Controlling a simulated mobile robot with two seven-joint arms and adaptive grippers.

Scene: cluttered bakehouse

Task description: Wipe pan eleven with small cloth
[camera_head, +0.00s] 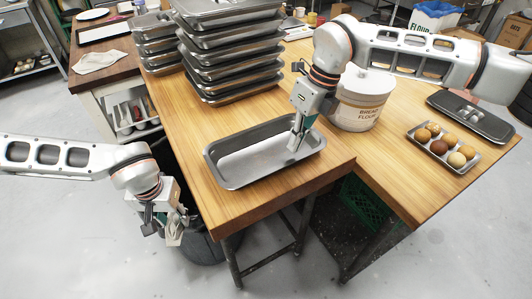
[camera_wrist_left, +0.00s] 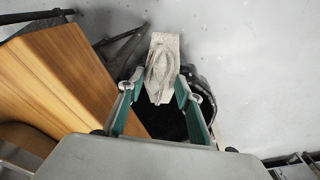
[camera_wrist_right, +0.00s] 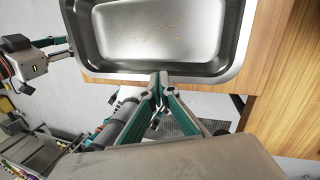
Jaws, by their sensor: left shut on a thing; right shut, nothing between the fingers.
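An open grey metal pan (camera_head: 250,166) lies on the front of the wooden table; I see no number on it. In the right wrist view its floor (camera_wrist_right: 165,35) shows small brownish specks. My right gripper (camera_head: 294,148) is shut and empty at the pan's right end; its fingertips (camera_wrist_right: 158,76) overlap the rim, and I cannot tell if they touch it. My left gripper (camera_head: 168,230) is shut on a small greyish cloth (camera_wrist_left: 160,68), off the table's left front side. The cloth hangs bunched above a dark bin (camera_wrist_left: 168,122).
Stacked lidded pans (camera_head: 230,55) stand behind the open pan. A flour tub (camera_head: 360,105) is right of it, then a tray of buns (camera_head: 440,160) and a dark lidded pan (camera_head: 472,118). Another pale cloth (camera_head: 97,61) lies on the back-left counter. The table's front corner is clear.

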